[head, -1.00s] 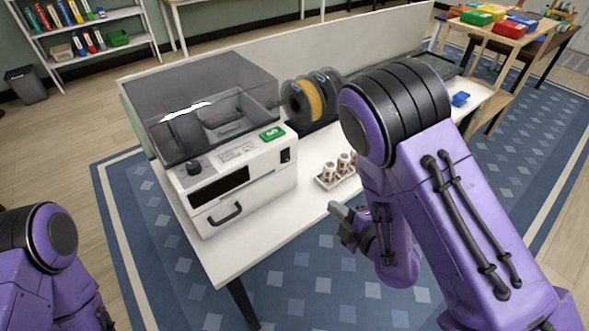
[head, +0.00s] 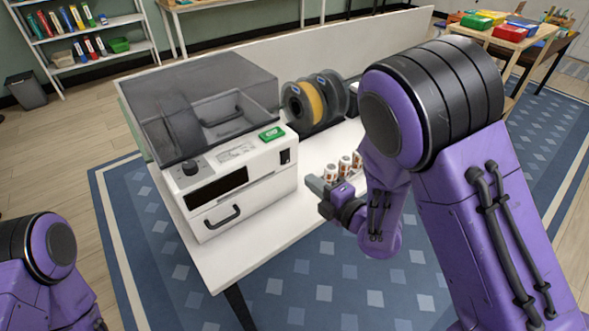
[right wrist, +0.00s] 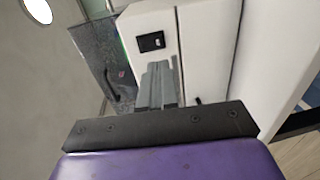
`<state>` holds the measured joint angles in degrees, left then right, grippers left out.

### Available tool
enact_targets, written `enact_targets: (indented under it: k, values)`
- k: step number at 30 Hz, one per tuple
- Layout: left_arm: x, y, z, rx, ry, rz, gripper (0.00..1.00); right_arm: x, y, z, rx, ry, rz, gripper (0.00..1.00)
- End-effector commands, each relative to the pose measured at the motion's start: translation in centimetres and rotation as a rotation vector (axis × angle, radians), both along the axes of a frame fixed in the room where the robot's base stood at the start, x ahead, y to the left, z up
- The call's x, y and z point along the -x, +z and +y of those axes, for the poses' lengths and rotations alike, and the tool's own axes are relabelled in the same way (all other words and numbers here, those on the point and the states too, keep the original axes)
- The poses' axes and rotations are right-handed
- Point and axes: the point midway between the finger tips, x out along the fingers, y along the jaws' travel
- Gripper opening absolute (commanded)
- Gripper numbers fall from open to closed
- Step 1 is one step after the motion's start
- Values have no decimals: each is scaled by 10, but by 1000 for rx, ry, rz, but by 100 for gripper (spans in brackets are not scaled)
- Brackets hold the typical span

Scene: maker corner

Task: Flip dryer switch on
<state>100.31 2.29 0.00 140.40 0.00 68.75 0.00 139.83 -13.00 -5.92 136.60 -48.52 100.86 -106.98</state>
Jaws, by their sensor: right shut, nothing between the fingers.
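The dryer (head: 238,177) is a white box with a smoky clear lid, standing on the white table. Its black rocker switch (head: 285,156) is at the right end of the front face; the switch also shows in the right wrist view (right wrist: 151,41). Which way the rocker is tipped is too small to tell. My right gripper (head: 312,183) is shut and empty, in front of and to the right of the switch, apart from it. In the right wrist view its closed fingers (right wrist: 156,72) point toward the dryer front, just below the switch. My left gripper is out of view.
A green block or label (head: 271,134) is on the dryer top. Small labelled jars (head: 344,167) stand right by my right gripper.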

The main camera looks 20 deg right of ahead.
Motion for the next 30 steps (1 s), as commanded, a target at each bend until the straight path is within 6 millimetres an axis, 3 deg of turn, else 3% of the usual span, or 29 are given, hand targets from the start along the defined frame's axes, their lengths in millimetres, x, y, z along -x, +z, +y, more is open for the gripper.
enact_targets:
  k: [6,12,26,30]
  values:
    - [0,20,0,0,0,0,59,-42,-1,15,-3,0,1,0]
    - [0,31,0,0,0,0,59,-70,-7,25,-2,0,2,0]
    - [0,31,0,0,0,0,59,-78,-10,28,0,-1,1,0]
    - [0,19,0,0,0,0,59,-86,-16,21,-4,-14,-16,0]
